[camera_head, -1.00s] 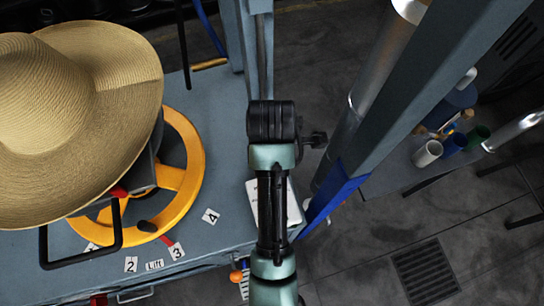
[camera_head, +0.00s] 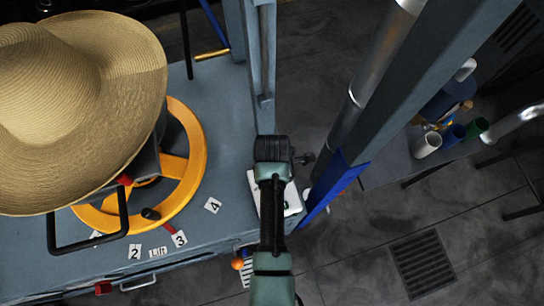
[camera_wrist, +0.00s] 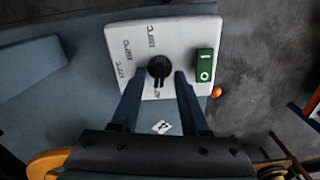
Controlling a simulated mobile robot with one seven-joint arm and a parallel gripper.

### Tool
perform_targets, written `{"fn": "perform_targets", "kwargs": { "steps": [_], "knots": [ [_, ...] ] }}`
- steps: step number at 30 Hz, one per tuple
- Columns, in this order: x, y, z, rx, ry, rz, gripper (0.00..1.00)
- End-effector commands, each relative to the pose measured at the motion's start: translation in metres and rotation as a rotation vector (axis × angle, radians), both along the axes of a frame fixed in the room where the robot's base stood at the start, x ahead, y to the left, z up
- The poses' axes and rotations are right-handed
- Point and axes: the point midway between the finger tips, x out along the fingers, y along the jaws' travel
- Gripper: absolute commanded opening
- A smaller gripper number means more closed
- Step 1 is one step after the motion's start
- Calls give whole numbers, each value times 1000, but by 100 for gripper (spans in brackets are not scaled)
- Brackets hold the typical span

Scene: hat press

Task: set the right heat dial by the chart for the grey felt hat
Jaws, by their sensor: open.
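A white control panel (camera_wrist: 118,42) fills the top middle of the wrist view, with a black dial (camera_wrist: 159,68) on it. Small temperature marks stand around the dial; most are too small to read surely. A green rocker switch (camera_wrist: 205,66) is to the dial's right. My gripper (camera_wrist: 157,78) is open, its two blue fingers pointing at the dial, one on each side of its lower part. I cannot tell whether they touch it. In the head view the panel (camera_head: 292,203) is partly hidden by my arm. No grey felt hat or readable chart shows.
A large straw hat (camera_head: 60,95) sits at the left over a yellow wheel (camera_head: 188,185). Numbered tags lie beside the wheel. A blue-grey post (camera_head: 400,110) rises right of the panel. Mugs (camera_head: 427,145) stand on a side bench farther right.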

Motion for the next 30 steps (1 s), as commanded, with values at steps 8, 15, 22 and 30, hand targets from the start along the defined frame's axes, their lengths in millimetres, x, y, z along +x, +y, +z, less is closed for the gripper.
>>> {"fn": "perform_targets", "kwargs": {
  "steps": [8,15,22,30],
  "knots": [
    [0,0,0,0,-1,0,40],
    [0,0,0,0,0,0,0],
    [0,0,0,0,0,0,0],
    [0,0,1,0,1,-35,0]
  ]
}}
